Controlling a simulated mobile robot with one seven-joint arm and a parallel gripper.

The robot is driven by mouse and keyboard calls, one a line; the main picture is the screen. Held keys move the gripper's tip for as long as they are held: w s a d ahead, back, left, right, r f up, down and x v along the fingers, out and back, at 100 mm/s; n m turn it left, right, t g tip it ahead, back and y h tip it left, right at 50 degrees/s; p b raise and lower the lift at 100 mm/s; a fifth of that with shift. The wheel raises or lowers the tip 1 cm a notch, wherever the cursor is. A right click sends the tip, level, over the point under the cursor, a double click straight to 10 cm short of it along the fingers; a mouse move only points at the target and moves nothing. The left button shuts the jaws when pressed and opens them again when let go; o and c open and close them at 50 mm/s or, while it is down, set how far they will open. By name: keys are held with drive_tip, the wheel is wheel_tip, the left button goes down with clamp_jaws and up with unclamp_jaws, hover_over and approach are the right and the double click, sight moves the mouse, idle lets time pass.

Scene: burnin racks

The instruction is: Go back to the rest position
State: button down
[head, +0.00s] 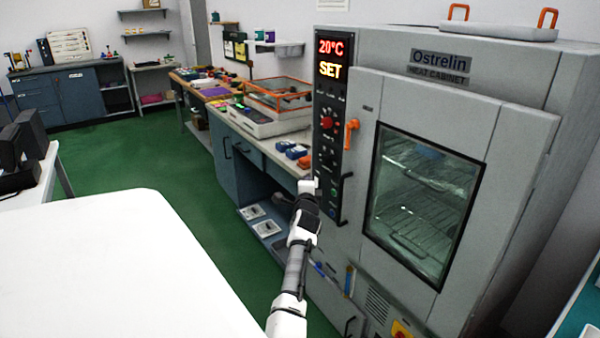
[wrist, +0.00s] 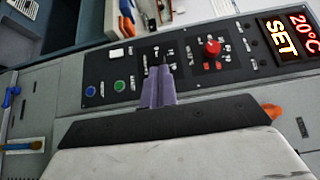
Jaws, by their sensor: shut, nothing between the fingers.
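My gripper (head: 307,188) is in front of the control panel (head: 326,150) of the grey heat cabinet (head: 505,130), near the panel's lower part. In the wrist view my gripper (wrist: 158,72) shows its purple fingers together, with nothing between them. They point across the panel (wrist: 135,78), between the green and blue buttons and the red knob (wrist: 212,47). Whether the fingertips touch the panel I cannot tell. The display (head: 330,57) reads 20°C and SET. The cabinet's glass door (head: 425,200) is shut, with wire racks inside.
An orange door handle (head: 351,132) sticks out beside the panel. A workbench (head: 250,145) with an orange-framed box (head: 280,95) and small blue and red items stands behind my gripper. A white surface (head: 110,265) fills the lower left. Green floor (head: 150,160) is clear beyond it.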

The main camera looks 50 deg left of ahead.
drive_tip(key=shift+s+a+f, duration=0.1)
drive_tip(key=shift+s, duration=1.1)
